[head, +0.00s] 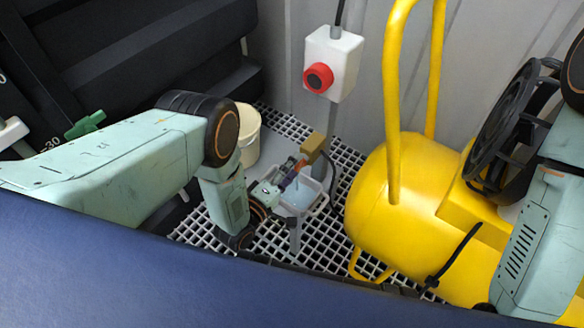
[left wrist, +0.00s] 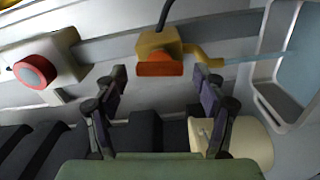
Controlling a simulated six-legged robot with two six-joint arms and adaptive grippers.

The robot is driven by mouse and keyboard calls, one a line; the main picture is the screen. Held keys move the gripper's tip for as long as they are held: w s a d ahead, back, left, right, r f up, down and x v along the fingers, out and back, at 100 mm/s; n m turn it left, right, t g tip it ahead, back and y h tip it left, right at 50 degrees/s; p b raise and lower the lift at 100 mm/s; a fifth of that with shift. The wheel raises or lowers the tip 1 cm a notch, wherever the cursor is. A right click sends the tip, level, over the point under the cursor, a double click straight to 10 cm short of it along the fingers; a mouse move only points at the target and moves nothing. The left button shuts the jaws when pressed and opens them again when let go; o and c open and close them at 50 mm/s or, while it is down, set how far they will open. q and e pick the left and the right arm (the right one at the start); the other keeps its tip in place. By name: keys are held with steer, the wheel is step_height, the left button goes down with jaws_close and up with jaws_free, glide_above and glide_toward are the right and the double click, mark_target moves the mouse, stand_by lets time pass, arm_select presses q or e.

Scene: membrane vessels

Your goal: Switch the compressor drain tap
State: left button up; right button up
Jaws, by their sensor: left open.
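The drain tap has a brass body (head: 314,147), seen in the head view above a shallow tray (head: 322,205) holding pale liquid. In the left wrist view the brass body (left wrist: 158,42) carries an orange handle (left wrist: 160,69), with a curved outlet on its right. A pale blue stream runs from the outlet towards the tray (left wrist: 268,105). My left gripper (head: 293,172) is close to the tap. In the left wrist view my left gripper (left wrist: 160,82) is open, its fingertips apart on both sides of the handle. Contact is not visible. My right gripper is out of view.
The yellow compressor tank (head: 375,185) and its handle stand right of the tap. A white box with a red button (head: 318,78) hangs on the wall above. A cream bucket (head: 248,150) stands left, on the grated floor (head: 330,250). A green-handled valve (head: 85,124) is at far left.

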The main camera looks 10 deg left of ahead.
arm_select(q)
steer(key=v, duration=1.2)
stand_by(0.5)
steer(key=s+a+f+m+g+y, duration=0.3)
steer(key=s+f+m+g+y, duration=0.3)
steer(key=g, duration=0.3)
steer(key=s+a+r+m+g, duration=0.1)
steer(key=s+r+m+g, duration=0.1)
steer(key=s, duration=0.6)
steer(key=s+a+r+m+g, duration=0.2)
steer(key=s+r+m+g, duration=0.1)
steer(key=s, duration=0.6)
steer(key=r+g, duration=0.1)
steer(key=g, duration=0.1)
steer(key=shift+g+y, duration=0.3)
steer(key=shift+y, duration=0.1)
steer(key=shift+a+r, duration=0.1)
steer(key=shift+r, duration=0.05)
